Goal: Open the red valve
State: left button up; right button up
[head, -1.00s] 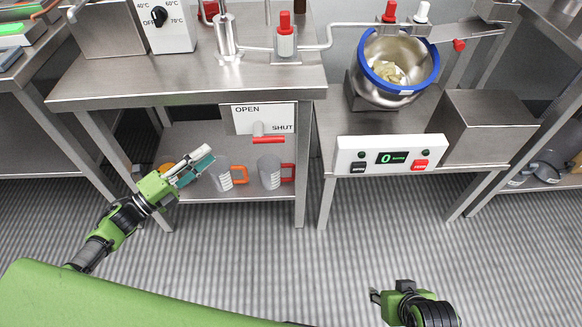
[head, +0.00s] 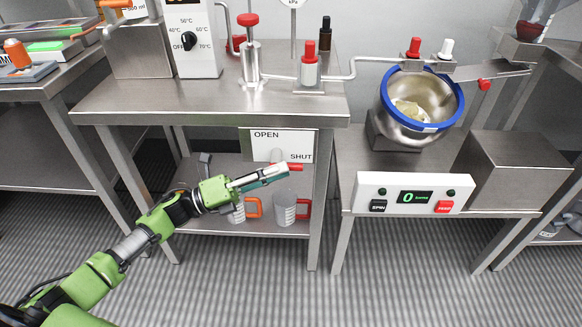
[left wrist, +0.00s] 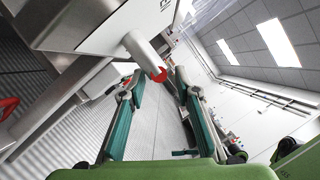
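The red valve handle (head: 290,167) sits below the white OPEN/SHUT sign (head: 283,145) under the left bench top. It points right, on the SHUT side, and is partly hidden behind my left gripper (head: 284,173). In the left wrist view the valve shows as a grey stem with a red end (left wrist: 160,76), just ahead of and between the fingertips of my left gripper (left wrist: 157,84). These teal-padded fingers stand apart with nothing between their pads. I cannot tell whether they touch the handle. My right gripper is out of view.
Two jugs with orange (head: 254,207) and red (head: 303,210) handles stand on the shelf below my gripper. The bench leg (head: 319,205) is close on the right. A blue-rimmed bowl (head: 421,100) and control panel (head: 412,193) stand on the right table. The floor in front is clear.

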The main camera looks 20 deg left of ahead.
aim_at(291, 170)
pick_arm(q)
jog(key=shift+x, duration=1.85)
grip_shut()
